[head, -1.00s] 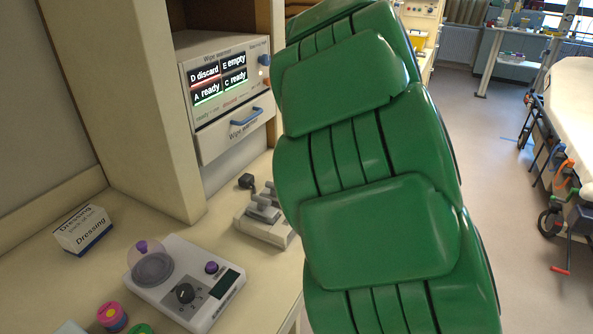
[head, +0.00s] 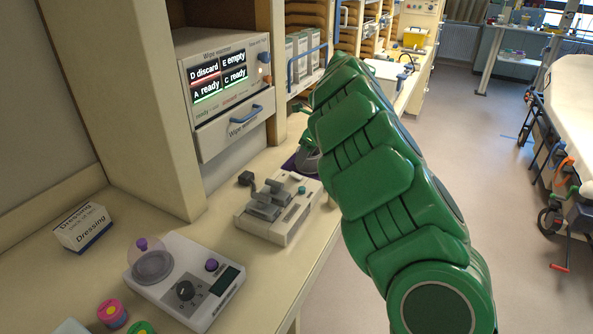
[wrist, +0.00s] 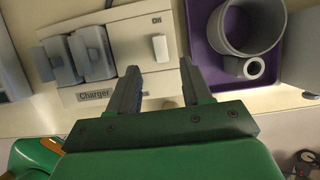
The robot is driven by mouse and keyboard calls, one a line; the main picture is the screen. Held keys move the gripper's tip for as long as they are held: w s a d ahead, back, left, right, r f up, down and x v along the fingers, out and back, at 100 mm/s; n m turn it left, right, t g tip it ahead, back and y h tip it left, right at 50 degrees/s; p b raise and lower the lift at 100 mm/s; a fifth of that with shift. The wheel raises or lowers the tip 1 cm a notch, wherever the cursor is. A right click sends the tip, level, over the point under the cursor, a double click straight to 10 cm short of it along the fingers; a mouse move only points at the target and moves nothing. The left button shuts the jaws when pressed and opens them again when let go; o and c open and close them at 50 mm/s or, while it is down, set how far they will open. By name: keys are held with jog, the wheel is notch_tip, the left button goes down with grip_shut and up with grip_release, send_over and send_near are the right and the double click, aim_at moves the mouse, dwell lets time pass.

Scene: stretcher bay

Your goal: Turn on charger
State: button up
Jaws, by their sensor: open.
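The charger (head: 268,228) is a cream box on the counter with grey units standing in it. In the wrist view the charger (wrist: 122,97) shows its "Charger" label, two grey units (wrist: 92,55) and a white switch (wrist: 160,47) at the right. My gripper (wrist: 160,67) is open and empty. Its fingertips lie either side of the switch's near end in the picture; I cannot tell their height above it. In the head view my green arm hides the gripper.
A purple tray (wrist: 207,68) with a grey cup (wrist: 250,22) lies close right of the charger. Open floor lies right of the counter.

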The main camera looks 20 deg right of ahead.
aim_at(294, 174)
jog(key=shift+x, duration=3.75)
jog(key=shift+w, duration=0.1)
jog(key=shift+c, duration=0.5)
